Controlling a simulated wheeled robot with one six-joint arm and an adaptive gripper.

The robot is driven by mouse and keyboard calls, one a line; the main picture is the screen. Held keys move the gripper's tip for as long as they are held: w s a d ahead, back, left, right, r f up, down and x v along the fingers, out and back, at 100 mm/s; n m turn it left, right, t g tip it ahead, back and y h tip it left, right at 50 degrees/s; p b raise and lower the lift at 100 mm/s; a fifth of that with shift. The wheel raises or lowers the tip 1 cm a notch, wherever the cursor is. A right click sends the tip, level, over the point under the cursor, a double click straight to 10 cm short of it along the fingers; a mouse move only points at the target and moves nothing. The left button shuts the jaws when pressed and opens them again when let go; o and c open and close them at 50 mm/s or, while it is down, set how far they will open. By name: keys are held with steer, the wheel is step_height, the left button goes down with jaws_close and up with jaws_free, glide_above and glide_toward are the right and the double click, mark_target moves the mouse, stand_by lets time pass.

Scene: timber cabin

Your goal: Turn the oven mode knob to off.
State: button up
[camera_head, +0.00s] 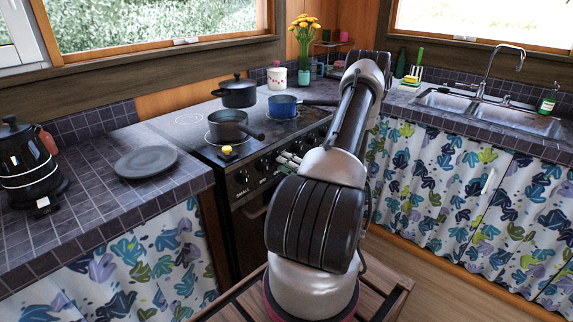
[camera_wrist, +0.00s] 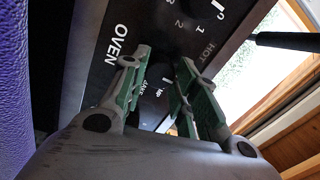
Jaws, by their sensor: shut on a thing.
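The oven's black front panel (camera_wrist: 95,65) fills much of the wrist view, with the word OVEN on it. The dark oven mode knob (camera_wrist: 153,102) sits between the two green-padded fingers of my gripper (camera_wrist: 163,68), which is shut on it. Small white lettering shows beside the knob; its exact setting is hard to read. In the head view my gripper (camera_head: 289,160) is at the stove's front panel, and my arm hides part of that panel. The stove (camera_head: 190,119) stands between tiled counters.
A grey pot (camera_head: 228,125), a blue pan (camera_head: 283,106) and a lidded black pot (camera_head: 238,93) stand on the stove. A yellow-topped item (camera_head: 227,151) is at its front edge. A plate (camera_head: 146,162) and a kettle (camera_head: 27,160) are on the left counter. A sink (camera_head: 490,112) is at right.

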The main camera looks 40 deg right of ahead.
steer(key=shift+a+f, duration=0.1)
steer(key=o, duration=1)
steer(key=s, duration=0.8)
steer(key=s+d, duration=0.1)
steer(key=s, duration=0.3)
steer(key=shift+f, duration=0.25)
steer(key=shift+d, duration=0.1)
